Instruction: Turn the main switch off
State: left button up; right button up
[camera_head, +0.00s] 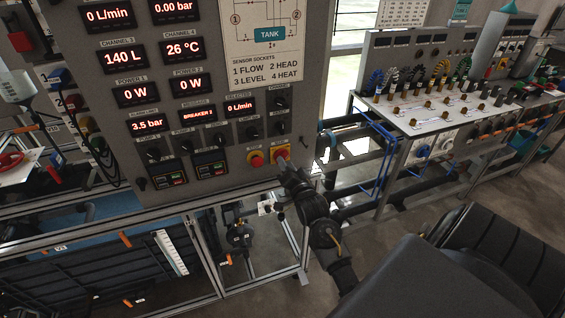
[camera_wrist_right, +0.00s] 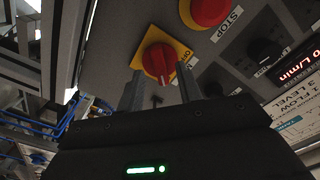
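The main switch (camera_wrist_right: 158,60) is a red rotary knob on a yellow plate, with lettering on the plate partly visible in the wrist view. In the head view, the switch (camera_head: 281,154) sits at the lower right corner of the grey panel. My right gripper (camera_wrist_right: 160,80) is open, its two fingers spread to either side of the knob's lower part in the wrist view. I cannot tell whether they touch it. In the head view my right gripper (camera_head: 284,169) is right at the switch and hides part of it. My left gripper is not in view.
A red STOP button (camera_head: 256,159) on a yellow plate is just left of the switch; it also shows in the wrist view (camera_wrist_right: 210,10). Black knobs (camera_head: 253,132) sit above. A bench (camera_head: 440,115) with sockets and cables stands to the right, with open floor in front.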

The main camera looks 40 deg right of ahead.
jog(key=shift+x, duration=1.15)
jog(key=shift+w+d, duration=0.1)
jog(key=shift+w, duration=0.15)
grip_shut()
dwell(0.5)
